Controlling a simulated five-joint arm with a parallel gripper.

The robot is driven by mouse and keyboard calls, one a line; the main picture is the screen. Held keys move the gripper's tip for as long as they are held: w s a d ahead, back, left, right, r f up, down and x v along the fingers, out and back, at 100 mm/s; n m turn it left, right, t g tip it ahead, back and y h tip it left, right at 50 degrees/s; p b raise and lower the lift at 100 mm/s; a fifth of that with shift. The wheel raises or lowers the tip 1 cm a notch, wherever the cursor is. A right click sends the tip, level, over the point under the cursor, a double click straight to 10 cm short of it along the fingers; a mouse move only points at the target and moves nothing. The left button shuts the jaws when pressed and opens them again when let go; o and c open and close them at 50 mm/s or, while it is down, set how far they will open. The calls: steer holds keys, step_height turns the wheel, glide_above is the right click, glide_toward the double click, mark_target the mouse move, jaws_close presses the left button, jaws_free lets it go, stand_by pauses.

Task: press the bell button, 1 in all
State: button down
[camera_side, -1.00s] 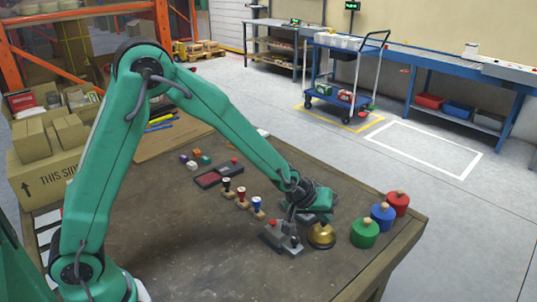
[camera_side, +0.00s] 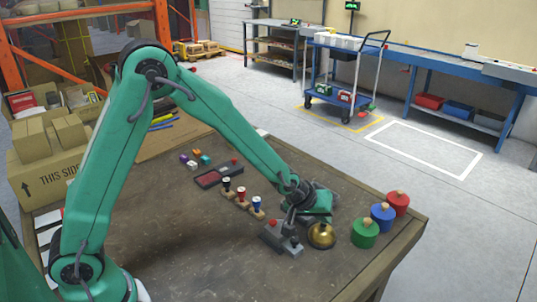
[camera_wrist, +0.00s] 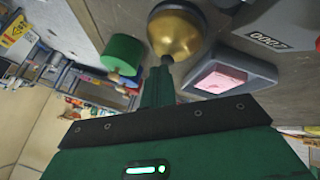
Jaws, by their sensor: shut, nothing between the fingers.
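The golden bell (camera_side: 321,237) stands upright on the brown table, near its front right edge. It also shows in the wrist view (camera_wrist: 176,33), with a small dark button (camera_wrist: 168,59) on its dome. My gripper (camera_side: 321,216) is shut and empty, just above the bell in the side view. In the wrist view the green fingers (camera_wrist: 160,72) are together, with their tip right at the button. I cannot tell whether they touch it or whether it is pushed in. My wrist partly hides the area behind the bell.
A grey box with a red button (camera_side: 272,226) stands left of the bell. Green (camera_side: 364,235), blue (camera_side: 383,217) and red (camera_side: 398,203) knobbed cylinders stand to the right. The table's front left is clear.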

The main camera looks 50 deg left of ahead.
mark_target(322, 226)
steer(key=shift+r, duration=0.85)
stand_by(0.3)
steer(key=shift+r, duration=2.5)
steer(key=s+a+r+m+y, duration=0.1)
steer(key=s+a+r, duration=0.35)
steer(key=s, duration=0.25)
steer(key=s+a+r+m, duration=0.2)
steer(key=s+a+r, duration=0.1)
steer(key=s+r, duration=0.3)
steer(key=s+a+r+m, duration=0.1)
steer(key=s+a, duration=0.1)
steer(key=s, duration=0.6)
steer(key=s+a+m+g, duration=0.1)
steer(key=s+a, duration=0.2)
steer(key=s, duration=0.4)
steer(key=shift+s+r+g+y, duration=0.3)
steer(key=shift+s+r+y, duration=0.05)
steer(key=shift+y, duration=0.05)
